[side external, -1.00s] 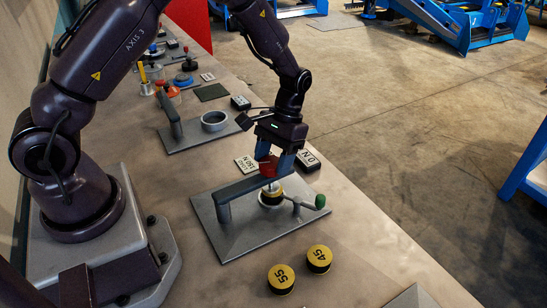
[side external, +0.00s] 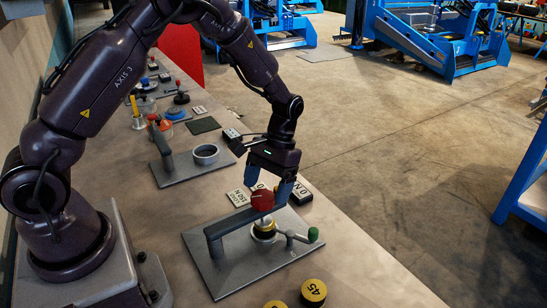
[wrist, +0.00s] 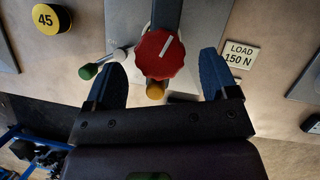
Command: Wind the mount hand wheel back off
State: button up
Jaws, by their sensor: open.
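The red hand wheel (side external: 262,201) sits on top of the grey arched mount (side external: 228,222); it also shows in the wrist view (wrist: 160,54) with a white line mark pointing up and to the right. My gripper (side external: 271,193) is open just above the wheel. In the wrist view its blue fingers are spread to either side of the wheel, apart from it. Under the mount's arm is a black and yellow round part (side external: 264,232), partly hidden. A lever with a green knob (side external: 313,234) sticks out to the right.
Black and yellow discs (side external: 314,290) lie in front. Another grey stand with a ring (side external: 205,153) is farther back. The bench's right edge borders open floor.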

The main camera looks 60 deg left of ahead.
jog(key=v, duration=1.1)
jog(key=shift+r, duration=0.2)
jog(key=m+t+y, duration=0.1)
jog(key=m+t, duration=0.3)
jog(key=m, duration=0.6)
send_over(261, 195)
notch_tip(261, 195, down, 12)
jog(key=shift+f, duration=0.1)
jog(key=c, duration=0.9)
